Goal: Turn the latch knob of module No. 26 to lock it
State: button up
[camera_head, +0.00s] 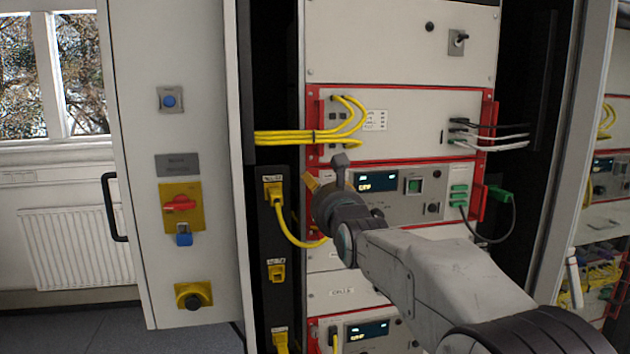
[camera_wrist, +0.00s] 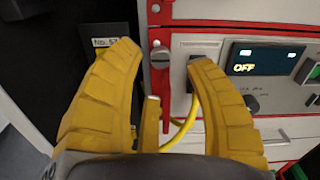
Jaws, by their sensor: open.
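In the wrist view, a round grey slotted knob (camera_wrist: 160,57) sits on the red edge strip of a module whose display (camera_wrist: 262,60) reads OFF. My gripper (camera_wrist: 165,58) is open, with its yellow fingers on either side of the knob and nothing visibly held. I cannot tell whether the fingers touch the knob. In the head view, my gripper (camera_head: 325,182) covers the left end of the module with the lit display (camera_head: 378,182), hiding the knob there. A module number 26 is not legible. A label (camera_wrist: 105,42) beside the left finger starts with "No. 5".
A yellow cable (camera_wrist: 193,107) runs behind the right finger, and another yellow cable (camera_head: 290,232) loops left of the module. Green connectors (camera_head: 459,195) are at its right end. The open cabinet door (camera_head: 175,125) stands at left. My arm crosses the lower right.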

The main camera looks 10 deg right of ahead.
aim_at(315, 178)
jog(key=shift+w+p, duration=1.3)
jog(key=shift+w, duration=1.6)
jog(key=shift+c, duration=0.2)
grip_shut()
jog(key=shift+r, duration=0.1)
